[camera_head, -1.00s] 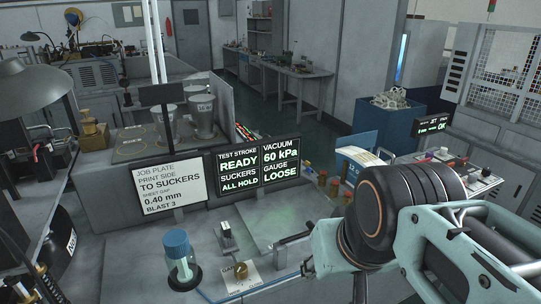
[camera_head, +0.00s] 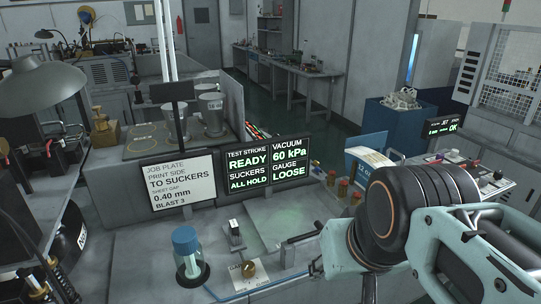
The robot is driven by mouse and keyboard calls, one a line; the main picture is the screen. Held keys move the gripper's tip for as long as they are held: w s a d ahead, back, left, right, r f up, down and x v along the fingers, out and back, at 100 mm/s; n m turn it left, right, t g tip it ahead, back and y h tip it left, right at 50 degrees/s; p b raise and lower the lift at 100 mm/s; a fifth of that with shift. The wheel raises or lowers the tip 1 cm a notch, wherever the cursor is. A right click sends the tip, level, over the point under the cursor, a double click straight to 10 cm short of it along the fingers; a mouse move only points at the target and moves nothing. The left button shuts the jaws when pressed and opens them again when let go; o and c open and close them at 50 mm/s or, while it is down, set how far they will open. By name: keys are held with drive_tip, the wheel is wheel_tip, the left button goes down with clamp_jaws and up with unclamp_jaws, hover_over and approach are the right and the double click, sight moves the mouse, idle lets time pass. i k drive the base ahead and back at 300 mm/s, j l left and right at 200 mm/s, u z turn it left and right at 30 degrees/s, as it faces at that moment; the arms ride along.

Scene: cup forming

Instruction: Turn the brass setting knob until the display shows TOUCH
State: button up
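The brass setting knob (camera_head: 248,270) sits on a small pale plate on the bench top, near the bottom middle of the head view. The lettering on its plate is too small to read. The dark display (camera_head: 269,166) stands upright behind it and reads TEST STROKE READY, SUCKERS ALL HOLD, VACUUM 60 kPa and GAUGE LOOSE. My arm (camera_head: 395,215) fills the lower right, with its thick dark joint right of the knob. My gripper is not visible, and no contact with the knob can be seen.
A job plate card (camera_head: 180,183) reads sheet gap 0.40 mm. Several small jars stand right of the display.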

sight(248, 269)
drive_tip(key=k+l+z, duration=0.1)
drive_tip(key=z, duration=0.3)
drive_tip(key=u, duration=1.05)
drive_tip(key=i+l+u, duration=0.4)
drive_tip(key=l+u, duration=0.15)
drive_tip(key=j, duration=0.25)
drive_tip(key=l, duration=0.4)
